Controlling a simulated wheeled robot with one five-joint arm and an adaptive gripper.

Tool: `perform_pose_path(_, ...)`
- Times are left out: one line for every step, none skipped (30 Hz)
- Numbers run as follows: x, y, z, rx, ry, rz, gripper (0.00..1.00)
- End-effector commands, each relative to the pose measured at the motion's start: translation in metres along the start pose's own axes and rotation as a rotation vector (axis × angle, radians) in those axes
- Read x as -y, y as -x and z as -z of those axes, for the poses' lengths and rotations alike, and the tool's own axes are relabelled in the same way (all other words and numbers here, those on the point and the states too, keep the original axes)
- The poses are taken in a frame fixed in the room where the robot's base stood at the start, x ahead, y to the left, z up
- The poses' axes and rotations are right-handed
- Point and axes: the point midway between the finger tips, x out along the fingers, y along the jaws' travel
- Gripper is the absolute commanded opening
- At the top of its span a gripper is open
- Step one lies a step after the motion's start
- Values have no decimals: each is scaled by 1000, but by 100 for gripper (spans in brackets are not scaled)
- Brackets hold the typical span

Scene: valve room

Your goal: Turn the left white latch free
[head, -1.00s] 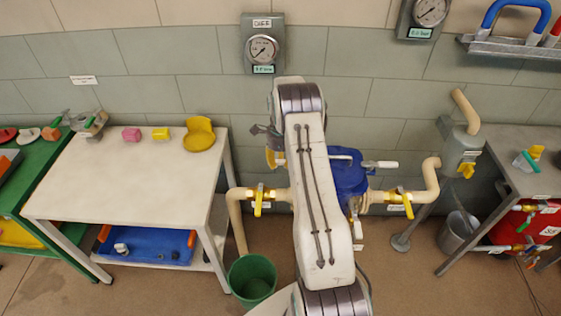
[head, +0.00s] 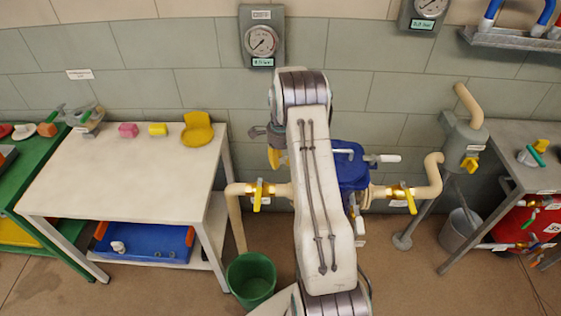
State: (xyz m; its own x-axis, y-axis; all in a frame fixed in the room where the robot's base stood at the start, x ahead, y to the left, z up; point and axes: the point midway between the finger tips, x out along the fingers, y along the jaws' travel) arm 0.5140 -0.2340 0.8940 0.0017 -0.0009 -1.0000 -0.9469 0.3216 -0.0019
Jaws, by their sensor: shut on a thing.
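The blue housing (head: 352,172) stands behind my arm, its left part hidden by the arm. A white latch (head: 385,158) sticks out on its right side. The left white latch is behind my arm, and I cannot see it clearly. My gripper (head: 275,157) shows only in part at the left edge of the arm, a dark wrist piece with a yellow part below it. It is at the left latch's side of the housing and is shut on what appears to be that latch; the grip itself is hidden.
Yellow-handled valves sit on the beige pipes left (head: 258,195) and right (head: 403,196) of the housing. A green bucket (head: 251,279) stands on the floor. A white table (head: 110,185) is at left, a grey table (head: 520,180) at right. A gauge (head: 262,40) hangs above.

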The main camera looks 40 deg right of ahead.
Motion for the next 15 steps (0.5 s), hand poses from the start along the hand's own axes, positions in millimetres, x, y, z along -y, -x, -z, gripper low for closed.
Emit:
perform_pose_path(-4,-6,0,0,43,-2,0)
perform_pose_path(-6,-6,1,0,72,-2,0)
perform_pose_path(-9,-5,1,0,109,-2,0)
perform_pose_path(-11,-5,2,1,138,-3,0)
perform_pose_path(-13,-5,2,1,166,-3,0)
perform_pose_path(-16,-5,3,1,204,-3,0)
perform_pose_path(-18,-5,3,1,233,-3,0)
perform_pose_path(-20,-5,4,1,261,-4,0)
perform_pose_path(-22,-5,5,1,300,-3,0)
perform_pose_path(-24,-5,6,1,328,-3,0)
perform_pose_path(-26,-5,6,1,356,-4,0)
perform_pose_path(-28,-5,8,2,394,-4,0)
perform_pose_path(-30,-5,9,1,422,-4,0)
perform_pose_path(-32,-5,10,2,451,-4,0)
perform_pose_path(-34,-5,11,2,488,-5,0)
